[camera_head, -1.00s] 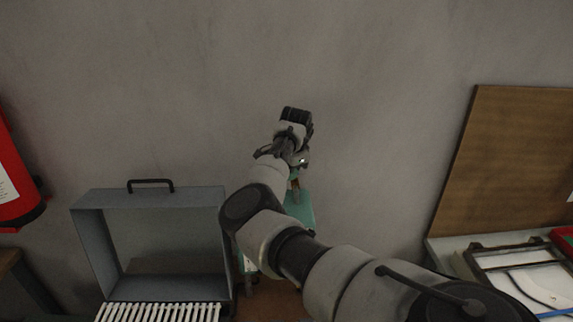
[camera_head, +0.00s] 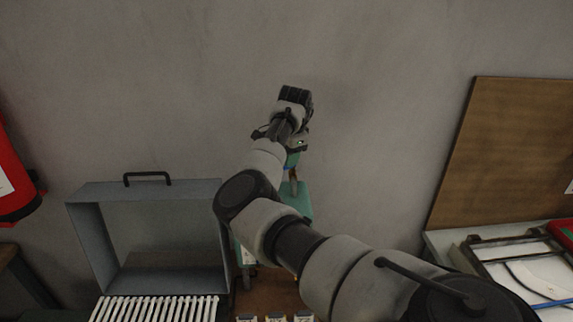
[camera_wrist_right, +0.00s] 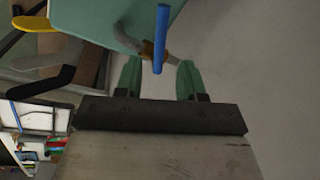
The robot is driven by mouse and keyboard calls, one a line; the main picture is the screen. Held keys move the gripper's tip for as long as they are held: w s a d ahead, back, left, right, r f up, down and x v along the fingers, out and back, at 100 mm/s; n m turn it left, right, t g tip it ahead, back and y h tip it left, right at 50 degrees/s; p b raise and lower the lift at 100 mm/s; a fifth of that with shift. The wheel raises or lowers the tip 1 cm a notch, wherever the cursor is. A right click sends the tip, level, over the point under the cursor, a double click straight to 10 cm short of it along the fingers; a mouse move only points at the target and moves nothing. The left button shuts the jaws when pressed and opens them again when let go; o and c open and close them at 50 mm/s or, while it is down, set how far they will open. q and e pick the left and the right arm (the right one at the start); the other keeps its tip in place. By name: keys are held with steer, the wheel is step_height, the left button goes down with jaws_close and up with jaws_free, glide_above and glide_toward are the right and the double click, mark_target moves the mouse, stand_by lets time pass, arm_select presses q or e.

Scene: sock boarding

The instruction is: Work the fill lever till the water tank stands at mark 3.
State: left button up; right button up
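The teal water tank (camera_head: 299,198) stands against the wall, partly hidden behind my right arm; its level marks cannot be read. Its teal body also shows in the right wrist view (camera_wrist_right: 118,18). A blue rod (camera_wrist_right: 161,38), which looks like the lever's grip, stands by a curved grey and brown arm (camera_wrist_right: 136,42) at the tank. My right gripper (camera_wrist_right: 160,78) has its two green fingertips spread apart. The rod's lower end shows between and just beyond them, not clasped. In the head view the right gripper (camera_head: 293,160) is above the tank. My left gripper is not in view.
A grey open case with a handle (camera_head: 72,225) stands left, with white slats (camera_head: 155,309) before it. A red cylinder (camera_head: 12,170) is at far left. A brown board (camera_head: 505,150) and a framed tray (camera_head: 478,240) are right. Yellow and dark curved shapes (camera_wrist_right: 40,24) show in the wrist view.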

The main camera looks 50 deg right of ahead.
step_height(320, 180, up, 8)
steer(key=s+b, duration=0.1)
steer(key=b, duration=0.1)
steer(key=shift+s+a, duration=0.25)
steer(key=shift+f, duration=0.15)
stand_by(7.0)
